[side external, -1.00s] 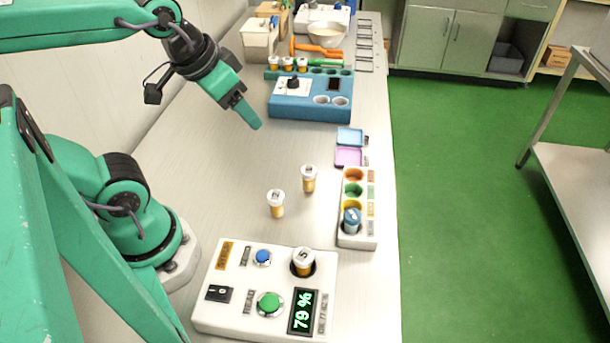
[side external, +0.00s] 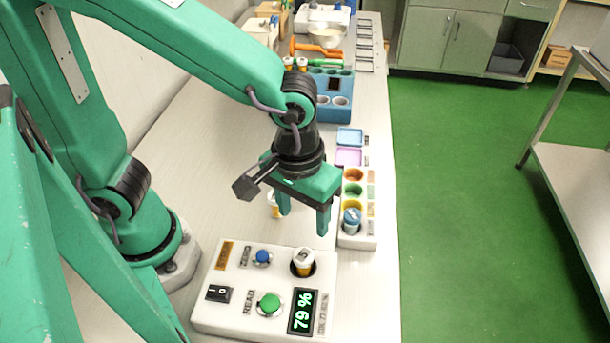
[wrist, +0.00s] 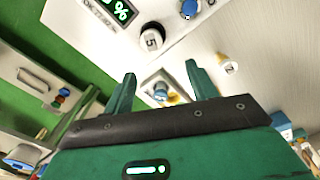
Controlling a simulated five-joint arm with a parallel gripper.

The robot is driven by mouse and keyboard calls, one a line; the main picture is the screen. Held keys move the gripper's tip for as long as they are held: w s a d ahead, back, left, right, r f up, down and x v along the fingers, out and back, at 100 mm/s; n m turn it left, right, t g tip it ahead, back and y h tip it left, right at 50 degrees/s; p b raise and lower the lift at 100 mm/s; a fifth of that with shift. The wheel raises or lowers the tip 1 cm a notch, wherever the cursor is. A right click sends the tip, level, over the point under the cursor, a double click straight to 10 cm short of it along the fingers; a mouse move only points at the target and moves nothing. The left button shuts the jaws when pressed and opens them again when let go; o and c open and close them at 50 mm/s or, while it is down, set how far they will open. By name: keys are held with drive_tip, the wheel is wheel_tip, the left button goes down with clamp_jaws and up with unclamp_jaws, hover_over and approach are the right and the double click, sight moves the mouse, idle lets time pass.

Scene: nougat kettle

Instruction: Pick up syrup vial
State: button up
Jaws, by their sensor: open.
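My gripper (side external: 303,222) is open and points down, above the bench between the white reader and the coloured rack; it also shows in the wrist view (wrist: 160,69). Nothing is between its fingers. One amber vial with a white cap (side external: 272,205) stands on the bench, partly behind the left finger; it also shows in the wrist view (wrist: 228,66), right of the fingers. Another amber vial (side external: 303,263), capped "5", sits in the reader's socket. A blue vial (side external: 351,221) sits in the rack's near end. I cannot tell which is the syrup vial.
The white reader (side external: 232,290) shows 79 %. The coloured rack (side external: 358,241) stands along the bench's right edge. Behind it lie a pink tray (side external: 348,157) and a blue tray (side external: 350,137). A blue device (side external: 335,110) stands further back. The bench is clear at mid left.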

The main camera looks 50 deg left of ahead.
sight(303, 255)
drive_tip(key=shift+s+d+f, duration=0.3)
drive_tip(key=shift+d+f, duration=0.1)
drive_tip(key=shift+d, duration=0.1)
drive_tip(key=shift+s+d+f, duration=0.25)
drive_tip(key=shift+d+f, duration=0.1)
drive_tip(key=shift+d, duration=0.15)
drive_tip(key=shift+f, duration=1.3)
drive_tip(key=shift+s+a+f, duration=0.1)
drive_tip(key=shift+f, duration=2.5)
drive_tip(key=c, duration=1.1)
drive_tip(key=shift+r, duration=0.1)
drive_tip(key=shift+c, duration=0.2)
drive_tip(key=shift+r, duration=4.95)
